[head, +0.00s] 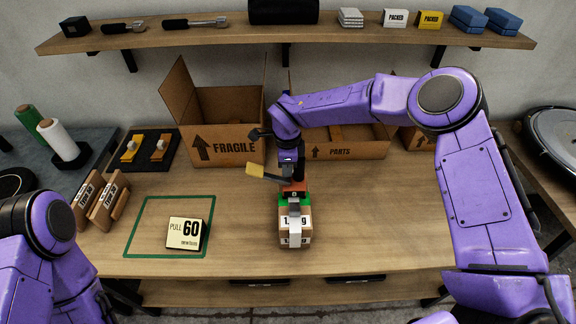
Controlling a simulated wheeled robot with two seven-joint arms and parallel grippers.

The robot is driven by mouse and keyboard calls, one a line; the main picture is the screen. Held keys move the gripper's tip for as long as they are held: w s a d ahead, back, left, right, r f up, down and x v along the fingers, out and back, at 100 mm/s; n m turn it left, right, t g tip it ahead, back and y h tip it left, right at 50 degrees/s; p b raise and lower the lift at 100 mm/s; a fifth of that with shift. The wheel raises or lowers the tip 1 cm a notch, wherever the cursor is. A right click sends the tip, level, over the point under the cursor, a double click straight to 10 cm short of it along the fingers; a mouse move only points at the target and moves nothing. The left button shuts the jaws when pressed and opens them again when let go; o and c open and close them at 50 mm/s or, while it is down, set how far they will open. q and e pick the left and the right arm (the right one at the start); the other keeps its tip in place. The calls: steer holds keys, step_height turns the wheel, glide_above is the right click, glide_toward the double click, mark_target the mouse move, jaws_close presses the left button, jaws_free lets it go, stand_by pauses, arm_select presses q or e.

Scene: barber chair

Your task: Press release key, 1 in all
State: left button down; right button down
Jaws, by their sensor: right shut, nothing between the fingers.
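My right gripper (296,181) points down over the middle of the bench, shut and with nothing held. Directly below it stands a small wooden block (287,231) with white labels and a grey strip down its front. Orange-red and green parts (294,189) sit at its top, partly hidden by the gripper; I cannot tell whether the gripper touches them. A dark lever with a yellow end (255,170) sticks out to the left there. I cannot make out for sure which part is the release key. My left arm shows at lower left; its gripper is out of view.
A "PULL 60" card (186,233) stands inside a green outline (135,236) on the left. Open cardboard boxes (231,140) stand behind. The bench right of the wooden block is clear.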

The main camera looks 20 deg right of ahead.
step_height(320, 180, up, 4)
steer(key=p, duration=0.4)
steer(key=shift+f, duration=0.25)
step_height(320, 180, up, 10)
steer(key=b, duration=0.3)
steer(key=shift+r, duration=0.25)
